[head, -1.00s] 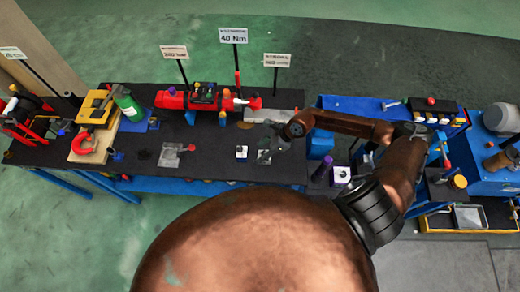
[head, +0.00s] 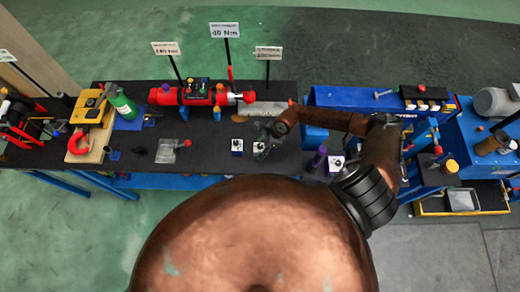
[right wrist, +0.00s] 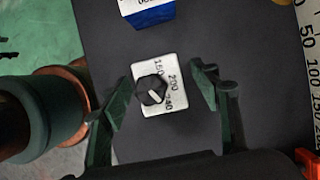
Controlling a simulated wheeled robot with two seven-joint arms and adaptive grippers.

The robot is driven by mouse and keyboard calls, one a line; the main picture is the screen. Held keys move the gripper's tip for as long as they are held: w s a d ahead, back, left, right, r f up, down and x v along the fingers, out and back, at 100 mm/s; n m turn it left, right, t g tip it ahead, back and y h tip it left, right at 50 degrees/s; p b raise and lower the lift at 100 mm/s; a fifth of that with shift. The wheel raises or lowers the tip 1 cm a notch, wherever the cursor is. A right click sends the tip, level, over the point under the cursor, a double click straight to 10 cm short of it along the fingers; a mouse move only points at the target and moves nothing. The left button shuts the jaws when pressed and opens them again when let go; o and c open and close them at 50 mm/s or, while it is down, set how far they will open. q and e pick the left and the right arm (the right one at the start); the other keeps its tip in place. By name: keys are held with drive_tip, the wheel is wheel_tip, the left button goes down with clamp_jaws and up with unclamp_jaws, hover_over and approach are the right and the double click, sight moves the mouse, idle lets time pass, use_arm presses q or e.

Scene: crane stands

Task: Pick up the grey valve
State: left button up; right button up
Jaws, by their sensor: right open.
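The grey valve (right wrist: 148,104) is a pale grey block with printed numbers and a dark, white-marked knob on top. In the right wrist view it lies on the dark bench top, between the two spread fingers of my right gripper (right wrist: 163,88), with bare gaps on both sides. In the head view the valve (head: 258,147) is small and partly covered by my right gripper (head: 264,149), which hangs over it from the right. My right gripper is open and empty. My left gripper is not in view.
A similar block with a blue body (right wrist: 150,14) stands close by and also shows in the head view (head: 237,145). A red cylinder assembly (head: 200,94) lies behind, and a purple-topped piece (head: 318,157) stands to the right. Bare bench top (right wrist: 100,40) surrounds the valve.

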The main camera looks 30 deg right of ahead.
drive_tip(key=shift+c, duration=0.3)
clamp_jaws()
idle(0.3)
drive_tip(key=shift+w+r, duration=0.1)
drive_tip(key=shift+r, duration=0.05)
